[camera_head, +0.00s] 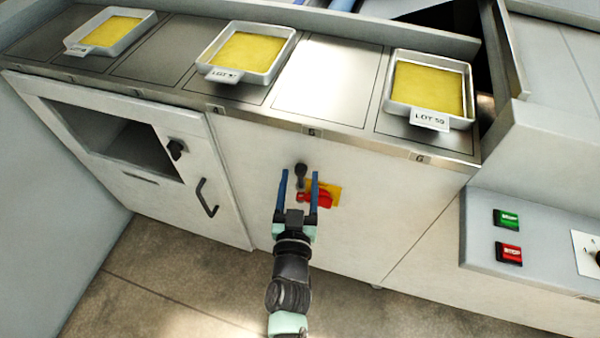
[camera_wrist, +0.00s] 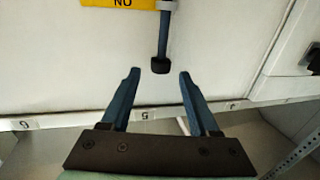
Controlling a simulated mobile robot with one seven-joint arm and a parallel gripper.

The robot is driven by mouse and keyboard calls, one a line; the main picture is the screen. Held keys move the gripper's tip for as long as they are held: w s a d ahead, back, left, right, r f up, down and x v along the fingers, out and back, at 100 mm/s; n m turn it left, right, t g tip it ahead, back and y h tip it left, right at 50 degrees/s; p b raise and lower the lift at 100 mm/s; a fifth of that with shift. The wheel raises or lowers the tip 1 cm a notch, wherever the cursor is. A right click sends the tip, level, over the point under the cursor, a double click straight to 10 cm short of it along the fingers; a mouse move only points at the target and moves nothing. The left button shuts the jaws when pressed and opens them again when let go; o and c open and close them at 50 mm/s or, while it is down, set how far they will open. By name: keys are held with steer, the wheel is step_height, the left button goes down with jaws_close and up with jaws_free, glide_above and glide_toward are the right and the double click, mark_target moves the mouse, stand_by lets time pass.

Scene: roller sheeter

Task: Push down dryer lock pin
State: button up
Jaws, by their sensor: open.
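A pin with a black knob (camera_head: 301,170) stands on the white front panel, beside a red handle on a yellow plate. In the wrist view the pin's blue-grey shaft (camera_wrist: 164,35) runs from a light collar to the black knob (camera_wrist: 160,67). My gripper (camera_head: 299,174) is open and empty, its two blue fingers apart on either side of the knob. In the wrist view the gripper (camera_wrist: 159,72) has the knob between its fingertips, with a gap on each side. I cannot tell whether the fingertips reach as deep as the knob.
The red handle (camera_head: 316,200) and yellow plate (camera_head: 334,190) sit close to the right finger. Left is a cabinet door with a black handle (camera_head: 207,198) and dark knob (camera_head: 176,149). Trays (camera_head: 262,76) stand on the metal ledge above. Green (camera_head: 507,219) and red (camera_head: 509,253) buttons are right.

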steer(key=shift+w+d, duration=0.1)
steer(key=shift+w, duration=0.65)
jaws_close()
stand_by(1.0)
